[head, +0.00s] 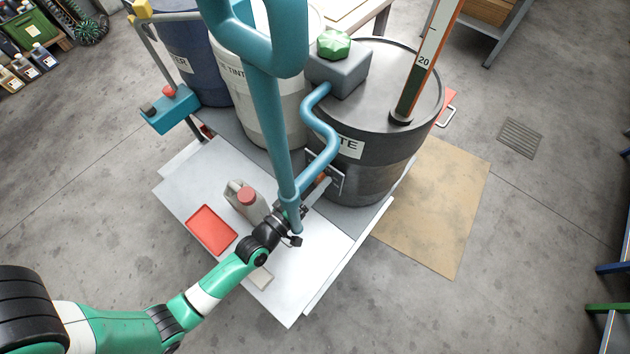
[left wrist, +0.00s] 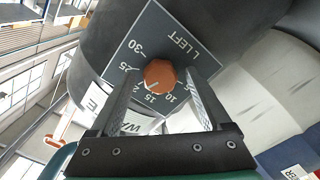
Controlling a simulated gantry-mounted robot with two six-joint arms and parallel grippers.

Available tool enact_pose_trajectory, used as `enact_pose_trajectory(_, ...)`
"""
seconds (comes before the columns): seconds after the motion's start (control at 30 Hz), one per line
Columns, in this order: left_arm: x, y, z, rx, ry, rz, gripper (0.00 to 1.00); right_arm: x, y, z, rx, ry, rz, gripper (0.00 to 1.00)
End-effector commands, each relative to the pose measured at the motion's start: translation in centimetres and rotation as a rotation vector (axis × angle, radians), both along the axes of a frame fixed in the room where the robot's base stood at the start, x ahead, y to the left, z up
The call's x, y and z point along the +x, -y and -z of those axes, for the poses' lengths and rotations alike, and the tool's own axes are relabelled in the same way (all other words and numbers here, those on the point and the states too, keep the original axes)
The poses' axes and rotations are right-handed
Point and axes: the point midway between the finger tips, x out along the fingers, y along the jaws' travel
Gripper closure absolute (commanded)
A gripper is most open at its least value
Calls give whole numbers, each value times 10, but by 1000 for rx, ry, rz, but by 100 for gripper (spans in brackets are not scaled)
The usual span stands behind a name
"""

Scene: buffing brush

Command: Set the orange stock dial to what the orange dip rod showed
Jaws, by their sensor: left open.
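The orange stock dial (left wrist: 160,73) sits on a dark square scale plate (left wrist: 128,57) in the left wrist view. Its white pointer line appears to aim between 15 and the number beside it, which a finger partly hides. My left gripper (head: 314,193) is open, with its fingers on either side of the dial; I cannot tell whether they touch it. The orange-edged dip rod (head: 428,52) stands tilted in the top of the dark drum (head: 385,130). Its face is white around the 20 mark and dark lower down. My right gripper is out of view.
A blue pipe (head: 275,130) rises close to my left gripper. A grey can with a red cap (head: 246,196) and a red tray (head: 211,230) are on the pale platform (head: 300,285). A cream drum (head: 265,110) and a blue drum (head: 195,55) stand to the left.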

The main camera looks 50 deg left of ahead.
Motion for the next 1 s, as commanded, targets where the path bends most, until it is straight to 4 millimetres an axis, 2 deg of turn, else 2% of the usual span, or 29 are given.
enact_pose_trajectory(0.17, -31, 5, -1, -1, -5, 1, 19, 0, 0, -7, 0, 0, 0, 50)
enact_pose_trajectory(0.4, -86, 15, -2, -1, -4, 1, 19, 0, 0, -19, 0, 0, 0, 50)
enact_pose_trajectory(0.5, -101, 18, -1, 0, -2, 2, 19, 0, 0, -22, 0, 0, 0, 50)
enact_pose_trajectory(0.67, -111, 19, -1, 0, 1, 1, 19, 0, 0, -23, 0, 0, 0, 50)
enact_pose_trajectory(1.0, -111, 19, 0, 0, 1, 0, 19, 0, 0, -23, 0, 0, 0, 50)
